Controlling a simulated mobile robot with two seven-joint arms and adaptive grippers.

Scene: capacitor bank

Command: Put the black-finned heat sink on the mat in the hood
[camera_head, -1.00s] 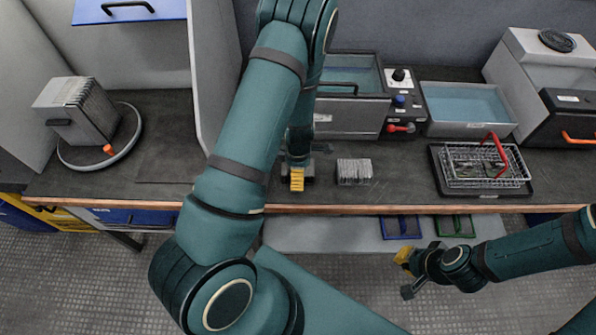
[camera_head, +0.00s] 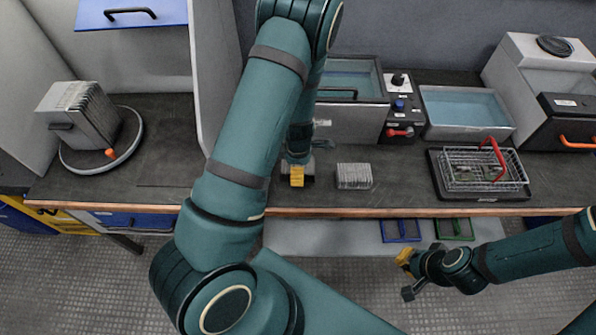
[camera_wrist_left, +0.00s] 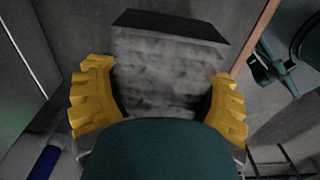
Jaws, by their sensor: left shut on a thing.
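My left gripper (camera_wrist_left: 160,95) is shut on a grey block with a dark top edge, which I take to be the black-finned heat sink (camera_wrist_left: 165,72); its fins are not clear in the left wrist view. In the head view, a yellow finger of my left gripper (camera_head: 297,176) shows over the counter near its front edge. My arm hides most of the gripper and the held block there. The dark mat (camera_head: 168,170) lies in the hood at left. My right gripper (camera_head: 404,276) is open and empty, in front of the counter.
A pale finned block (camera_head: 354,176) stands right of my left gripper. A larger finned stack (camera_head: 82,115) stands on a round plate in the hood. The hood's side wall (camera_head: 205,70) rises between mat and arm. A wire basket (camera_head: 484,168) and water baths (camera_head: 465,107) are at right.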

